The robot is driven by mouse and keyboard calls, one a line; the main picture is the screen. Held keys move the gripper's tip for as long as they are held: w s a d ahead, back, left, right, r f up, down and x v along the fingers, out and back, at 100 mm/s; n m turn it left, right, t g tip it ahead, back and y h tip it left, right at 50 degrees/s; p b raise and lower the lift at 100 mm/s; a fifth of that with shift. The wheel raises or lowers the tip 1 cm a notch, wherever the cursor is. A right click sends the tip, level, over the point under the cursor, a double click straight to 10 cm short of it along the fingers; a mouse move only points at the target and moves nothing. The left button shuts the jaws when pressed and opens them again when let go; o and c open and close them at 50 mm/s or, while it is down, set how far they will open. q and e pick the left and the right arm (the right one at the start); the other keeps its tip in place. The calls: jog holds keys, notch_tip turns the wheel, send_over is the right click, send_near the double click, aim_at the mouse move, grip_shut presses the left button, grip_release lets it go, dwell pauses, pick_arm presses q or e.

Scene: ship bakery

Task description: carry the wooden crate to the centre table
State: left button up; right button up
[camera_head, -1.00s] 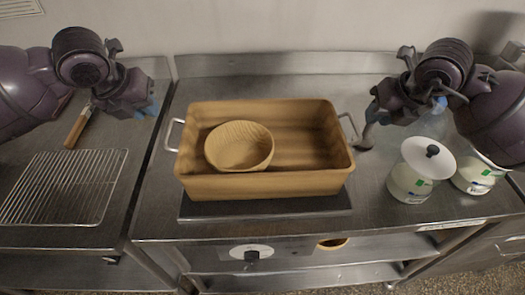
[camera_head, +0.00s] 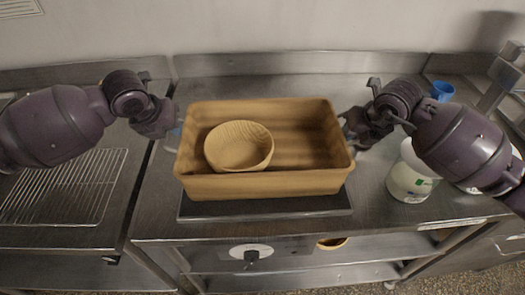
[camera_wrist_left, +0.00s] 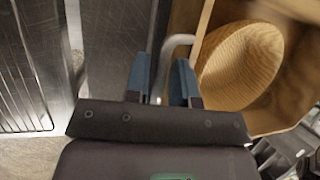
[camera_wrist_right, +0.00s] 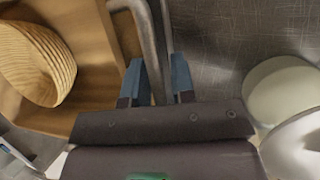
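The wooden crate (camera_head: 262,184) stands level on a dark flat plate (camera_head: 265,206) on the steel counter, with a wooden bowl (camera_head: 239,147) inside at its left. My left gripper (camera_head: 174,138) is at the crate's left end. In the left wrist view its blue fingers (camera_wrist_left: 163,80) are open, with the left metal handle (camera_wrist_left: 170,50) between them. My right gripper (camera_head: 354,140) is at the right end. In the right wrist view its fingers (camera_wrist_right: 157,78) are open on either side of the right handle (camera_wrist_right: 147,35). The handles are mostly hidden in the head view.
A wire rack (camera_head: 65,187) lies on the counter at left. A white-lidded jar (camera_head: 408,183) stands right of the crate, partly behind my right arm. A blue cup (camera_head: 442,91) is at the back right. The wall closes off the back; the counter behind the crate is clear.

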pick_arm(q)
jog(key=shift+f, duration=0.1)
jog(key=shift+c, duration=0.3)
pick_arm(e)
jog(key=shift+c, duration=0.3)
pick_arm(q)
grip_shut()
pick_arm(e)
grip_shut()
pick_arm(q)
jog(key=shift+w+r, duration=0.1)
jog(key=shift+r, duration=0.1)
pick_arm(e)
jog(key=shift+w+r, duration=0.1)
jog(key=shift+r, duration=0.05)
